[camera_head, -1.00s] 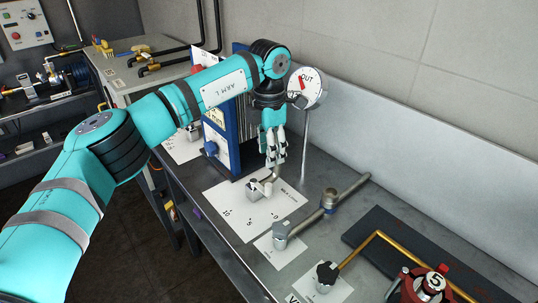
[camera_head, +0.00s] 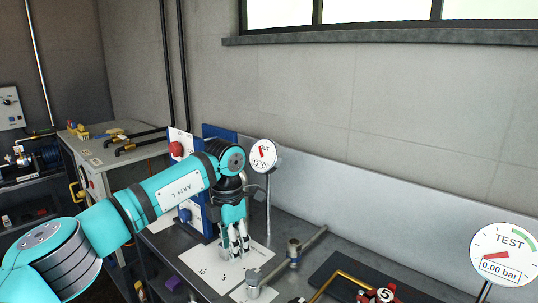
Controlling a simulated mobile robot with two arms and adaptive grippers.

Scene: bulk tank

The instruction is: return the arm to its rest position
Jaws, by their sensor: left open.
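My left arm (camera_head: 168,194) comes in from the left, turquoise with dark joint rings and an "ARM L" label. Its wrist bends downward in front of the blue panel. My left gripper (camera_head: 234,242) points down, open and empty, over the white scale card (camera_head: 212,268) on the bench. The small lever on that card is mostly hidden behind the fingers. Whether the fingertips touch anything there, I cannot tell. My right arm is not in view.
An OUT dial (camera_head: 263,155) on a thin post stands just right of the wrist. A wall closes the back.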

